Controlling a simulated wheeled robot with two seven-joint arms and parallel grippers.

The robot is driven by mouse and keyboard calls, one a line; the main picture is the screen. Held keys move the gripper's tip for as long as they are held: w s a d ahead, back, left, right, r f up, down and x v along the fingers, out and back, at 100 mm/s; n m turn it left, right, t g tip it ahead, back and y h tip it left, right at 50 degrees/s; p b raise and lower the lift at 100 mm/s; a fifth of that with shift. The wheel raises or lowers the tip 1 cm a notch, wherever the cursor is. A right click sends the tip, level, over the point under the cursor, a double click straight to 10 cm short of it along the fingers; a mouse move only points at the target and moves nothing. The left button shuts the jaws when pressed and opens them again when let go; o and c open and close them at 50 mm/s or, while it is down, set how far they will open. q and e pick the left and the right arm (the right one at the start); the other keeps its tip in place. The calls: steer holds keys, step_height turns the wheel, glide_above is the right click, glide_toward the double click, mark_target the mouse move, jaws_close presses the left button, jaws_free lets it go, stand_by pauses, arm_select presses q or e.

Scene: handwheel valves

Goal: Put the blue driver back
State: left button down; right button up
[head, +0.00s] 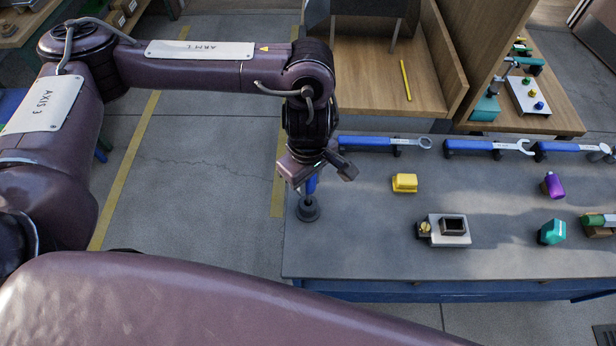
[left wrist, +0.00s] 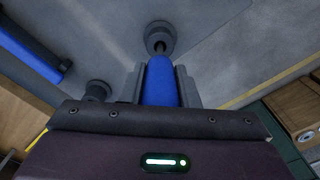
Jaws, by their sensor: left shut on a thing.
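The blue driver (head: 311,185) hangs upright below my left gripper (head: 318,173), near the left edge of the grey table. In the left wrist view its blue handle (left wrist: 161,88) is between both fingers, and my left gripper is shut on it. The driver's lower end is at a dark round holder (head: 308,210), which also shows in the left wrist view (left wrist: 160,36). I cannot tell how deep the shaft sits in it. My right gripper is not in view.
Blue-handled wrenches (head: 370,141) lie on supports along the table's back edge. A yellow block (head: 404,183), a small metal box fixture (head: 453,230), a purple knob (head: 552,185) and a teal knob (head: 551,232) stand to the right. The table between holder and fixture is clear.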

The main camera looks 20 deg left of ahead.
arm_select(q)
steer(key=shift+f+b, duration=1.7)
steer(key=shift+f, duration=0.3)
steer(key=shift+c, duration=1.1)
jaws_free()
steer(key=shift+r, duration=0.1)
steer(key=shift+r, duration=0.15)
steer(key=shift+r+p, duration=4.4)
steer(key=shift+r, duration=0.5)
step_height(320, 180, up, 8)
steer(key=shift+f+b, duration=0.15)
steer(key=shift+b, duration=0.15)
